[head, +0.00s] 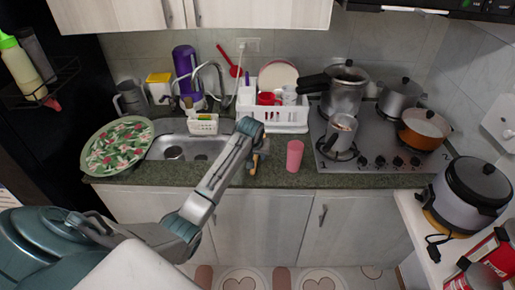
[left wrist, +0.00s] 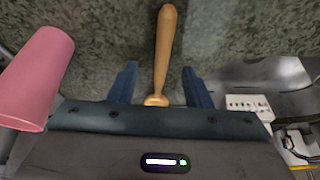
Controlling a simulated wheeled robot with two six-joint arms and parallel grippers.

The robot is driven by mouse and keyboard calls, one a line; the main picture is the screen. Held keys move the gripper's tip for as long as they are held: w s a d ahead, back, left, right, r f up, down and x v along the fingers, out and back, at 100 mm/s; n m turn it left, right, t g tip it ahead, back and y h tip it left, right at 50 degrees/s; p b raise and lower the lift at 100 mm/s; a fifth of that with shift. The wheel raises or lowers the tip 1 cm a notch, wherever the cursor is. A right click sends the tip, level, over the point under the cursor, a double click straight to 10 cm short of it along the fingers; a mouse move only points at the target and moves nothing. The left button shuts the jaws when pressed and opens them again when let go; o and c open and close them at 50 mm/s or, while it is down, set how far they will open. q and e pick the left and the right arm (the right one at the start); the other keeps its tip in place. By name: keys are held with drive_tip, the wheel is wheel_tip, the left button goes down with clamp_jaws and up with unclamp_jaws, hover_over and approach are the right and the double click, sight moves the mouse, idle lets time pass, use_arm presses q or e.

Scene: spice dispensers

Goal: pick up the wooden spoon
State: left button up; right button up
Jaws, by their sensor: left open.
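The wooden spoon (head: 254,163) is on the green counter between the sink and the pink cup, partly hidden by my left arm in the head view. In the left wrist view its pale wooden handle (left wrist: 165,48) runs between my two blue fingers. My left gripper (left wrist: 160,86) is open, with a gap on each side of the handle. In the head view my left gripper (head: 252,145) is over the counter at the spoon, its fingers mostly hidden by the arm. My right gripper is in neither view.
A pink cup (head: 295,155) stands just right of the spoon and shows close by in the left wrist view (left wrist: 38,75). The sink (head: 205,148) lies to the left, a white dish rack (head: 285,115) behind, and the stove (head: 375,160) with pots to the right.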

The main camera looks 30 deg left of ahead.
sight(255, 159)
use_arm(q)
drive_tip(key=shift+w+a+f+p, duration=0.15)
drive_tip(key=shift+f+p, duration=0.1)
drive_tip(key=shift+p, duration=0.1)
drive_tip(key=p+x, duration=0.1)
drive_tip(key=x, duration=0.2)
drive_tip(key=shift+w+a+f+p, duration=0.15)
drive_tip(key=shift+f+p, duration=0.15)
drive_tip(key=shift+f, duration=0.25)
clamp_jaws()
